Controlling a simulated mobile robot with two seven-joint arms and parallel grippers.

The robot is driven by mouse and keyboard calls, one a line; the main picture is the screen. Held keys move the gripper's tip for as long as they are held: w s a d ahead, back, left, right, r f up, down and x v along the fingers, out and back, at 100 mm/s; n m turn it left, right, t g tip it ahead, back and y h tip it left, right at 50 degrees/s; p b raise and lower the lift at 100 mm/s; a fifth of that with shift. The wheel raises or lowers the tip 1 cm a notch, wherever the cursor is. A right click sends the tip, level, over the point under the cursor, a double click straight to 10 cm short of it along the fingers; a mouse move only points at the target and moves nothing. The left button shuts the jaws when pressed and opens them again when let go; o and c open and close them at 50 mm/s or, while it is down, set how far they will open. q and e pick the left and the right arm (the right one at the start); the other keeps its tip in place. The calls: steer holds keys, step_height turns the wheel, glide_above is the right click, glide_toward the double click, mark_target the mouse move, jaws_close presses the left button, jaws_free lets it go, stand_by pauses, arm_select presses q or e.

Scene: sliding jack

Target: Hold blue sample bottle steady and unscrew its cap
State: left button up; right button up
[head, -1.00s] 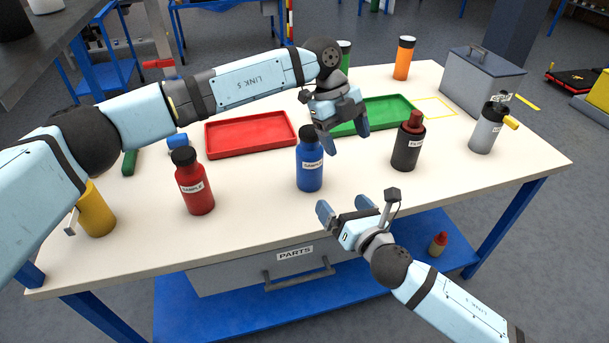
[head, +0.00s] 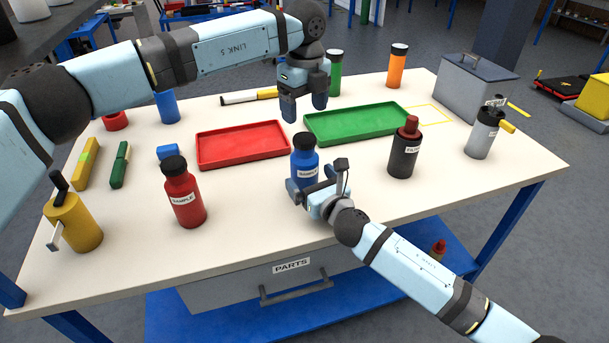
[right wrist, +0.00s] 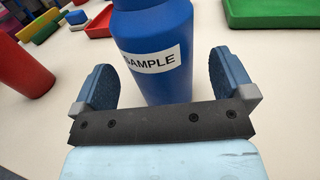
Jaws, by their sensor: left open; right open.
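The blue sample bottle (head: 303,158) stands upright on the table with its black cap on. Its lower part is partly hidden by my right gripper in the head view. My right gripper (head: 313,187) is open at the bottle's near side. In the right wrist view the blue bottle (right wrist: 158,50) rises between the two open fingers (right wrist: 165,85), with visible gaps to each side. My left gripper (head: 305,108) is open and empty, pointing down above and just behind the bottle's black cap (head: 304,140).
A red sample bottle (head: 183,195) stands to the left and a dark bottle with a red cap (head: 405,150) to the right. The red tray (head: 243,160) and green tray (head: 355,138) lie behind. A yellow can (head: 75,222) stands at the left edge.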

steer(key=shift+x, duration=1.8)
